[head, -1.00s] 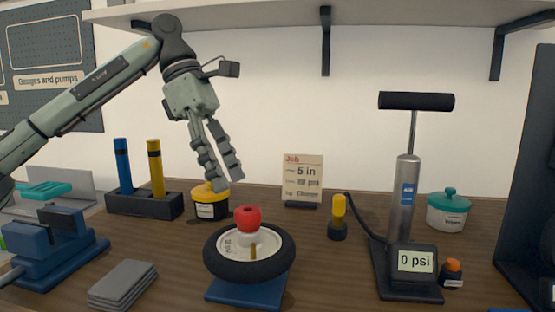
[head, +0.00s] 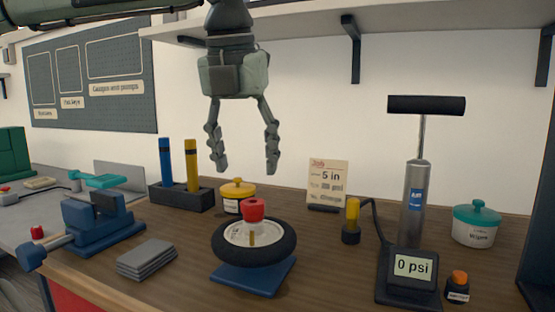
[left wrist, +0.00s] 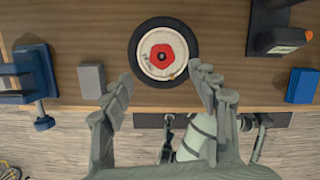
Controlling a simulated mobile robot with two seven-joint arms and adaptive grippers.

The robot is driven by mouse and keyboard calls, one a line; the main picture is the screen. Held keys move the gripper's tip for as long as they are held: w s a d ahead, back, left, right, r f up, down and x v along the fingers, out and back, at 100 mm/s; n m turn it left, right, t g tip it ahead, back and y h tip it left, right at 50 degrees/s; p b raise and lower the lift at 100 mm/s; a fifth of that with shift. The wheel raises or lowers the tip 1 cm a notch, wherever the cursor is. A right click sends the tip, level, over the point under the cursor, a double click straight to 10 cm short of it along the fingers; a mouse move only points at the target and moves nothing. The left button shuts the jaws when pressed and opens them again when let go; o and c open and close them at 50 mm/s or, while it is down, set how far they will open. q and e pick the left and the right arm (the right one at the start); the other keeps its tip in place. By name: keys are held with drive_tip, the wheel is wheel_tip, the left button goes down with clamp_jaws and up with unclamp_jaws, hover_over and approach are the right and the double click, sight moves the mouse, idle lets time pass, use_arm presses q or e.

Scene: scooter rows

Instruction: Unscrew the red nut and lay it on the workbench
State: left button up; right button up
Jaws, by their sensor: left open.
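The red nut (head: 253,209) sits at the centre of a small wheel (head: 276,251) with a black tyre and pale hub. The wheel lies flat on a blue stand (head: 262,278) on the wooden workbench (head: 190,282). My left gripper (head: 246,170) is open and empty, pointing down above the nut with clear space between. In the left wrist view the nut (left wrist: 162,56) shows from above, ahead of and between the open fingers (left wrist: 165,82). My right gripper is not in the head view, and I cannot make it out for sure in the left wrist view.
A blue vise (head: 100,222) and grey stacked pads (head: 146,258) are left of the wheel. A yellow-lidded pot (head: 236,191) stands behind it. A pump (head: 414,205) with a 0 psi gauge (head: 412,267) stands at right. Bare bench lies around the stand's front.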

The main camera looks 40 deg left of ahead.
sight(253, 210)
use_arm(q)
drive_tip(key=x, duration=0.8)
drive_tip(key=shift+w+d, duration=0.1)
drive_tip(key=shift+d, duration=0.1)
